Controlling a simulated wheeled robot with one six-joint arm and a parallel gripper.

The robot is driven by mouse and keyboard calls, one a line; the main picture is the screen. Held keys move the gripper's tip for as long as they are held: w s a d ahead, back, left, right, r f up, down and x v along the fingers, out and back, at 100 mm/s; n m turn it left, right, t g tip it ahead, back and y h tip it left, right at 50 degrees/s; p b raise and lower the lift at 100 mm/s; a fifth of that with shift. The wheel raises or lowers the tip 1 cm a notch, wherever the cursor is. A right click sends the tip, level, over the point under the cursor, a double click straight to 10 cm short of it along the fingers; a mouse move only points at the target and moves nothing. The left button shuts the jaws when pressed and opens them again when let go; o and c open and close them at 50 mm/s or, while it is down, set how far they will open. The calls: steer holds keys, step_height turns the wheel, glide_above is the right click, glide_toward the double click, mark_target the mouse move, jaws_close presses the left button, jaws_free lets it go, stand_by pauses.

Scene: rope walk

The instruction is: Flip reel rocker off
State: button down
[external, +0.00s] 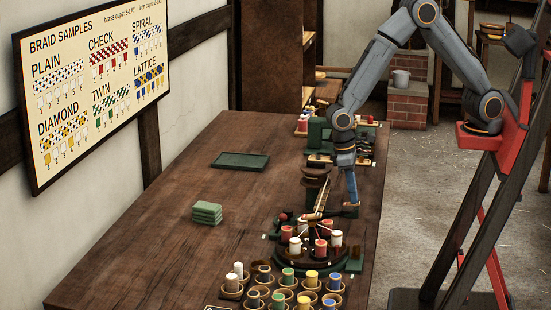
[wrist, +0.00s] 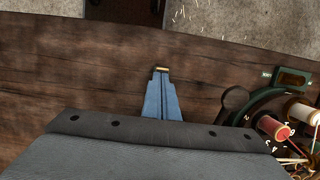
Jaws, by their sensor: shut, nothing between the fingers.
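My gripper (external: 351,203) points down over the table, just beyond the round braiding stand. In the wrist view my gripper (wrist: 162,70) shows as blue fingers closed together with nothing between them, above bare wood. A small green housing with a dark inset and pale lettering (wrist: 290,78) sits beside the stand's rim, to the right of the fingers and apart from them. It appears to be the reel rocker. A green block in the external view (external: 355,265) may be the same housing. The rocker's position is too small to read.
The round stand (external: 285,258) carries red and white spools with strands rising to the middle. Several cups of coloured spools (external: 288,282) stand in front. A green tray (external: 240,161) and a green stack (external: 207,213) lie left. The table's middle is clear.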

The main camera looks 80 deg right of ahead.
steer(key=shift+s+d+f+t+p, duration=0.1)
steer(key=shift+s+f+t+p, duration=0.15)
steer(key=shift+s+t, duration=0.3)
steer(key=shift+s+f+t+p, duration=0.15)
steer(key=shift+s+t+p, duration=0.15)
steer(key=shift+t, duration=0.45)
steer(key=shift+f, duration=0.1)
steer(key=shift+w, duration=0.3)
steer(key=shift+w+r, duration=0.3)
steer(key=shift+w, duration=0.25)
steer(key=shift+w+r, duration=0.1)
steer(key=shift+r, duration=0.05)
